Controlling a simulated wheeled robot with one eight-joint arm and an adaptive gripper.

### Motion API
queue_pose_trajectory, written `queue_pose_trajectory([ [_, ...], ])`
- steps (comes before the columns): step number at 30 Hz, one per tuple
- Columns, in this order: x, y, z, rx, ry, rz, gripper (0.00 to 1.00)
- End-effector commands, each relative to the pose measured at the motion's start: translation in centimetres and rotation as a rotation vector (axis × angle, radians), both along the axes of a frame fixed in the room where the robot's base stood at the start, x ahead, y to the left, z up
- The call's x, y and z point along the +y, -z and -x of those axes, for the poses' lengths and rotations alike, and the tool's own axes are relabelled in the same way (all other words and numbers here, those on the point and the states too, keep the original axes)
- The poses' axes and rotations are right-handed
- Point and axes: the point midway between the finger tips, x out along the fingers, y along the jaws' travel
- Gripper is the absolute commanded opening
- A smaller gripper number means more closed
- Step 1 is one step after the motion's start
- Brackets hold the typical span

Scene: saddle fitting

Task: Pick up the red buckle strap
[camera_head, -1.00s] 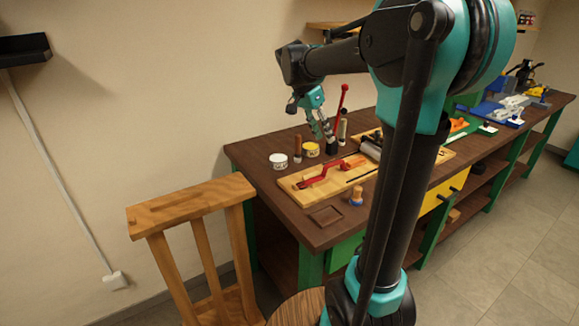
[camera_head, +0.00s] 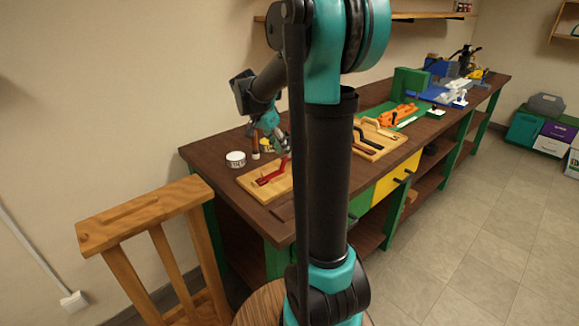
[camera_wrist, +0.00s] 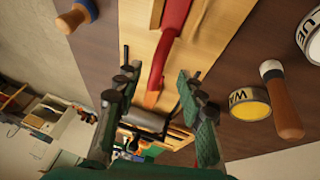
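The red buckle strap (camera_head: 273,172) lies on a pale wooden board (camera_head: 251,184) at the near left end of the workbench. In the wrist view the red strap (camera_wrist: 168,55) runs from the top edge down toward the space between the fingers, over the board (camera_wrist: 231,17). My gripper (camera_wrist: 154,77) is open and empty, its two fingers spread apart on either side of the line of the strap's lower end. In the head view my gripper (camera_head: 277,142) hangs above the bench behind the strap, and my arm column hides part of the board.
A white tin (camera_head: 236,159) stands left of my gripper. The wrist view shows a yellow-topped tin (camera_wrist: 249,104), a wooden-handled tool (camera_wrist: 283,105) and a blue-and-wood tool (camera_wrist: 76,16) beside the board. A second board (camera_head: 385,142) with straps lies farther right.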

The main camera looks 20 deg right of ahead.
Motion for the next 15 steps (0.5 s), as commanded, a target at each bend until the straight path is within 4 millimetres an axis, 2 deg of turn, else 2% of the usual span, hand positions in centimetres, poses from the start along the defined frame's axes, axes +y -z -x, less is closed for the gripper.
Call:
queue_pose_trajectory([
  [10,-2.1,3.5,0.1,-0.001,0.001,0.000,0.39],
  [15,-2.6,4.6,0.2,-0.001,0.000,0.000,0.39],
])
